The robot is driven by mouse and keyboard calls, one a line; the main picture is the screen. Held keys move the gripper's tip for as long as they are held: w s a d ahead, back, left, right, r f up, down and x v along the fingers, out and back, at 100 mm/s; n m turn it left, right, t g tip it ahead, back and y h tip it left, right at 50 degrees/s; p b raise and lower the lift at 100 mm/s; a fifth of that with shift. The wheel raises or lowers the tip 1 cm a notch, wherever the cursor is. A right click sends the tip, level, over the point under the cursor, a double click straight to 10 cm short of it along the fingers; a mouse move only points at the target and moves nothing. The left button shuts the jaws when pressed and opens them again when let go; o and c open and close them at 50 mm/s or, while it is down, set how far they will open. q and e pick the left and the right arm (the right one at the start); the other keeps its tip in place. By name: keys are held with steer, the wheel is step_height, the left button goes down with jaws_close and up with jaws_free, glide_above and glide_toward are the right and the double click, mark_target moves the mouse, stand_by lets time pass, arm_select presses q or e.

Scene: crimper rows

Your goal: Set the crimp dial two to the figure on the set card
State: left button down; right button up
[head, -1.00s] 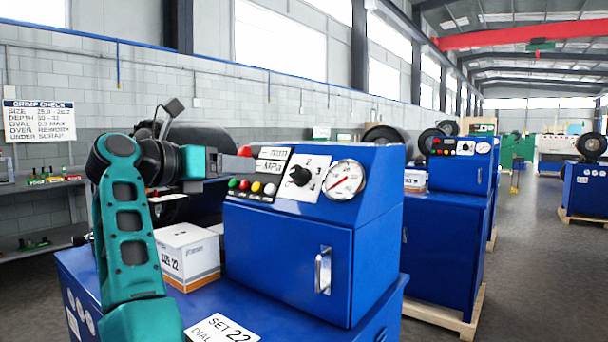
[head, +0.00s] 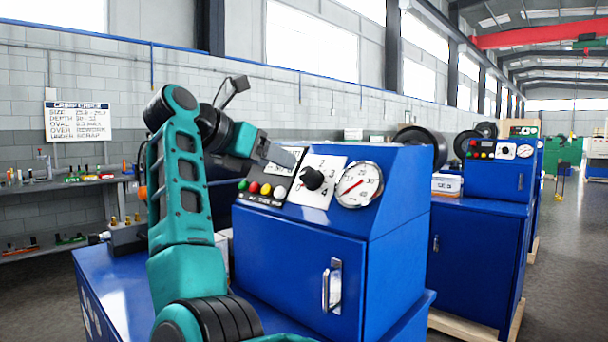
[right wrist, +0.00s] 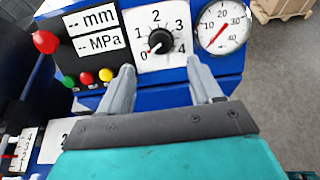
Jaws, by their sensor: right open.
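The crimp dial is a black knob (head: 312,178) on a white plate numbered 0 to 4, on the sloped panel of the nearest blue machine. In the right wrist view the knob (right wrist: 160,41) has a red mark pointing lower left, near 0. My right gripper (right wrist: 162,72) is open and empty, its two fingers apart on the near side of the dial plate. In the head view a grey finger (head: 284,157) shows just left of the dial. I cannot tell whether the fingers touch the panel. The set card cannot be made out now. My left gripper is out of view.
A round gauge (head: 359,184) sits right of the dial. Coloured buttons (head: 266,189) and mm and MPa displays (right wrist: 98,31) are to its left. A red knob (right wrist: 46,42) stands at the panel's left end. A similar blue machine (head: 484,190) stands behind on the right.

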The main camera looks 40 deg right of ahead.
mark_target(305, 173)
steer(key=x, duration=0.8)
steer(key=shift+d, duration=0.15)
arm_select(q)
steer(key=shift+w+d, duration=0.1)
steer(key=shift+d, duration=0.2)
arm_select(e)
steer(key=shift+d+f, duration=0.25)
steer(key=shift+d, duration=0.35)
steer(key=shift+c, duration=0.3)
steer(key=c, duration=1)
